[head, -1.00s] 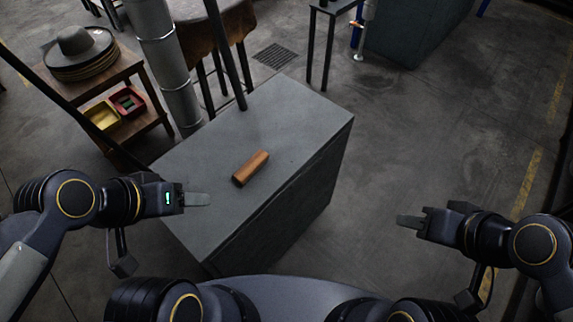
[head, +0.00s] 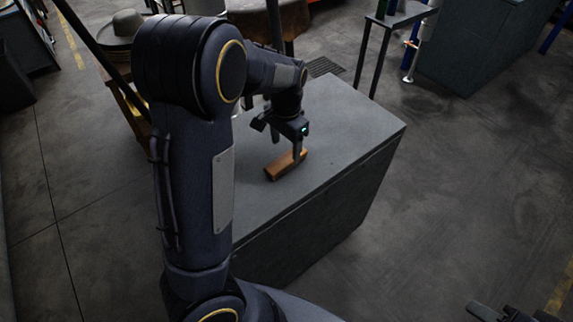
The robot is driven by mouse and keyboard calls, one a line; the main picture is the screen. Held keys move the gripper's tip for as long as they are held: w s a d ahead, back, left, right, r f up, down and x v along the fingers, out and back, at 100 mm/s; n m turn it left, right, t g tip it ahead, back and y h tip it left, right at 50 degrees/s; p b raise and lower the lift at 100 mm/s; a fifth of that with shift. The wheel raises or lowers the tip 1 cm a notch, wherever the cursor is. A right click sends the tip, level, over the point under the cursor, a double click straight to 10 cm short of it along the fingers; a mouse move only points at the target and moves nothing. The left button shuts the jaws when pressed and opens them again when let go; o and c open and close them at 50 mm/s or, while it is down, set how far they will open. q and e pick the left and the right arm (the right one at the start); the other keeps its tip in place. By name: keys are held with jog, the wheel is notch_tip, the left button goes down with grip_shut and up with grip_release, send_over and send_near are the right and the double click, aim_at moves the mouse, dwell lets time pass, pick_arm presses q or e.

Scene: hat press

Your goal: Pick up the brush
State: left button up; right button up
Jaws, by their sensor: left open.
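The brush (head: 280,168), a brown wooden block, lies on the grey top of the workbench (head: 345,135). My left gripper (head: 297,154) points down at the far right part of the brush, with its jaws open. Its finger covers a little of the brush, and I cannot tell whether it touches it or whether the fingers straddle it. My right gripper (head: 487,311) shows only in part at the bottom right edge, well away from the bench, and its jaw state is unclear.
A grey felt hat (head: 122,28) sits at the back left, partly behind my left arm. A dark stand (head: 385,40) and a large grey block (head: 470,45) stand at the back. The bench top right of the brush is clear, and open floor lies beyond.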

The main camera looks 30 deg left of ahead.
aim_at(286, 159)
pick_arm(q)
notch_tip(286, 159, down, 6)
jog(key=shift+s+d, duration=0.1)
jog(key=shift+s, duration=0.05)
jog(key=c, duration=1.1)
